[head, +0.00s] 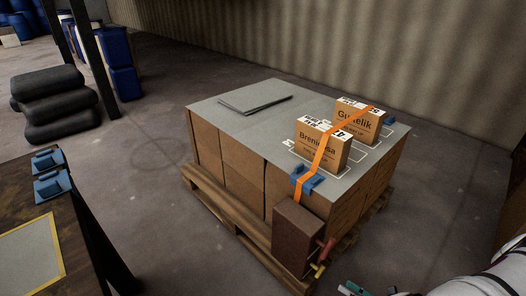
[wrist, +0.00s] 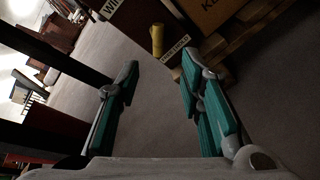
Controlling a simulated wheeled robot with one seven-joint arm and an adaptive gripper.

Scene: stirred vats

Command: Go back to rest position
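My gripper (wrist: 158,76) is open in the wrist view, its two teal-padded fingers apart with only floor seen between them. In the head view only a little of it (head: 352,289) shows at the bottom right edge, apart from the pallet load. My white arm (head: 480,286) enters at the bottom right corner. An orange strap (head: 321,150) runs over two cartons, Brenissa (head: 317,153) and Gutelik (head: 350,121), on the load's grey top sheet (head: 230,125). The strap reaches down to a dark brown block (head: 296,240) with red and yellow handles at the near corner.
The load stands on a wooden pallet (head: 225,211). Flat grey sheets (head: 255,97) lie on top. A table (head: 75,260) with blue pieces (head: 50,176) stands at left. Floor between table and pallet is clear.

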